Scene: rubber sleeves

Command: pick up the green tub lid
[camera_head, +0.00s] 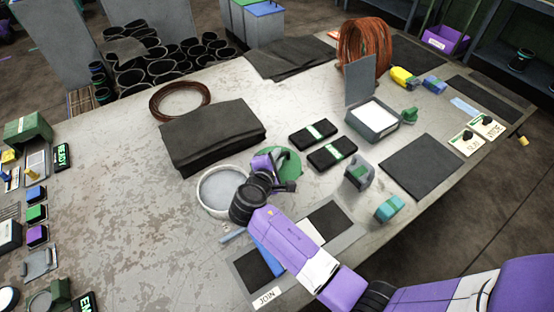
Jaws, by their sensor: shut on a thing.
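The green tub lid (293,161) is a round green disc near the middle of the table, partly hidden behind my gripper. My gripper (284,181) is at the lid's near edge and is shut on it. The fingertips are small and partly covered by my wrist, so the exact grip is hard to see. I cannot tell whether the lid touches the table. A round, pale-rimmed tub (206,208) stands open just left of my gripper, with a grey inside.
A stack of black sheets (213,137) lies behind the tub. Two black packs with green bands (331,155) lie behind and right of the lid. The left-middle table is clear.

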